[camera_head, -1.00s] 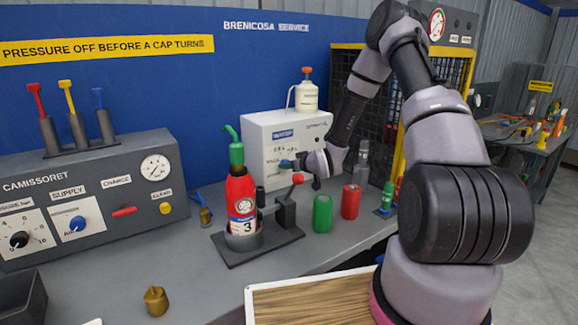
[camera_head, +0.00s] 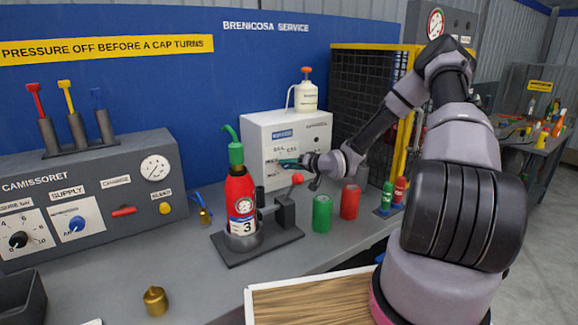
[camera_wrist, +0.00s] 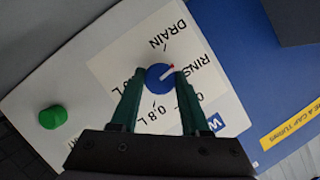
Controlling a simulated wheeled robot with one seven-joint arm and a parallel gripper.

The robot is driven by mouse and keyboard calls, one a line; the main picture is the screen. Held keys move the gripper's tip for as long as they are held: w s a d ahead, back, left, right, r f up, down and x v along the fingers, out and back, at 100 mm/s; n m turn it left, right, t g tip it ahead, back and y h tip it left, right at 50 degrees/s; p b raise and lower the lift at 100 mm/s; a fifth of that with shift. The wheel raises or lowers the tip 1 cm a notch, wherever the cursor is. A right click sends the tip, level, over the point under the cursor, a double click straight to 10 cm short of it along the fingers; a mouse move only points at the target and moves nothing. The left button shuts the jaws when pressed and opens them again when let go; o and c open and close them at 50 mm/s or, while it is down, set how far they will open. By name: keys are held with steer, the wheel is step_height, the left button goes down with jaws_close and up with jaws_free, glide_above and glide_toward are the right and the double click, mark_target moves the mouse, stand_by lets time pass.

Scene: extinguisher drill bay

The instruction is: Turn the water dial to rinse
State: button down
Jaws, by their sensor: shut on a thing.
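The white water box (camera_head: 268,150) stands at the back of the bench. In the wrist view its blue water dial (camera_wrist: 153,78) has a pale, red-tipped pointer aimed up and to the right, toward the start of the RINSE label (camera_wrist: 196,74). The printing appears upside down there, with DRAIN above and 0.8 L below. My gripper (camera_wrist: 160,75) has its green fingers on either side of the dial and is shut on it. In the head view my gripper (camera_head: 288,163) is at the box front and covers the dial.
A round green button (camera_wrist: 53,117) is on the box face. A red extinguisher (camera_head: 240,193) stands in a black holder (camera_head: 285,235) just in front. A green can (camera_head: 322,213) and a red can (camera_head: 350,202) stand beneath my wrist. A white jug (camera_head: 306,97) tops the box.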

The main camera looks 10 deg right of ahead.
steer(key=shift+w+d+f+m+y, duration=0.1)
steer(key=shift+m+y, duration=0.35)
steer(key=shift+m, duration=0.3)
steer(key=shift+d+m+y, duration=0.1)
steer(key=shift+m+y, duration=0.35)
steer(key=shift+m, duration=0.3)
steer(key=shift+c, duration=1.9)
jaws_free()
steer(key=shift+a, duration=0.1)
steer(key=v, duration=1.1)
steer(key=shift+f, duration=0.1)
